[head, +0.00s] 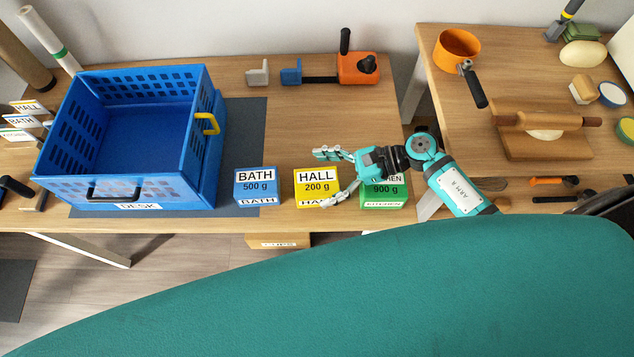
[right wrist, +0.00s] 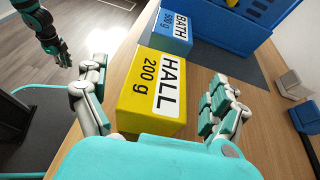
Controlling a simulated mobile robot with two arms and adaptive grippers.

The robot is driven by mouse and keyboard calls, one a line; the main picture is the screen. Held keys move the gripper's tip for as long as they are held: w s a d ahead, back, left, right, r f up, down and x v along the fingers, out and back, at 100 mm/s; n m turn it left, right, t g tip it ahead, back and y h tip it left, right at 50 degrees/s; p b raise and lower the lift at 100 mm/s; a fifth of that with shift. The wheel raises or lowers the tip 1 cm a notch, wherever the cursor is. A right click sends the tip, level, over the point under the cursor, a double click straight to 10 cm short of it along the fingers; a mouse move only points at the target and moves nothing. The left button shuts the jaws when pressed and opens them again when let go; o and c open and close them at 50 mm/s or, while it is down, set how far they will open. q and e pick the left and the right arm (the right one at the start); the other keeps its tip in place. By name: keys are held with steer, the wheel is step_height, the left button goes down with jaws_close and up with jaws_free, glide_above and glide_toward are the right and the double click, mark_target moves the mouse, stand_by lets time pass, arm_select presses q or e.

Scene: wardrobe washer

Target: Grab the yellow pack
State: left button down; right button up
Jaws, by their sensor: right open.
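The yellow pack (head: 316,187), labelled HALL 200 g, sits on the wooden desk between the blue BATH 500 g pack (head: 256,185) and the green KITCHEN 900 g pack (head: 385,190). My right gripper (head: 331,178) is open at the yellow pack, reaching in from the right and partly hiding the green pack. In the right wrist view, the yellow pack (right wrist: 153,92) lies between the spread fingers, with a gap on the right finger's side; contact on the left cannot be told. My left gripper (right wrist: 60,52) shows small at upper left there; its opening is unclear.
A blue crate (head: 212,165) labelled DESK stands on a dark mat (head: 245,125) at the left. An orange tool (head: 358,68) lies at the back. The right table holds an orange pot (head: 457,46) and a rolling pin (head: 545,120). Desk space behind the packs is clear.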

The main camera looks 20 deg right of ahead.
mark_target(306, 182)
steer(key=p+x, duration=0.1)
steer(key=x, duration=0.2)
steer(key=shift+w+a, duration=0.1)
steer(key=shift+a, duration=0.3)
steer(key=c, duration=1.4)
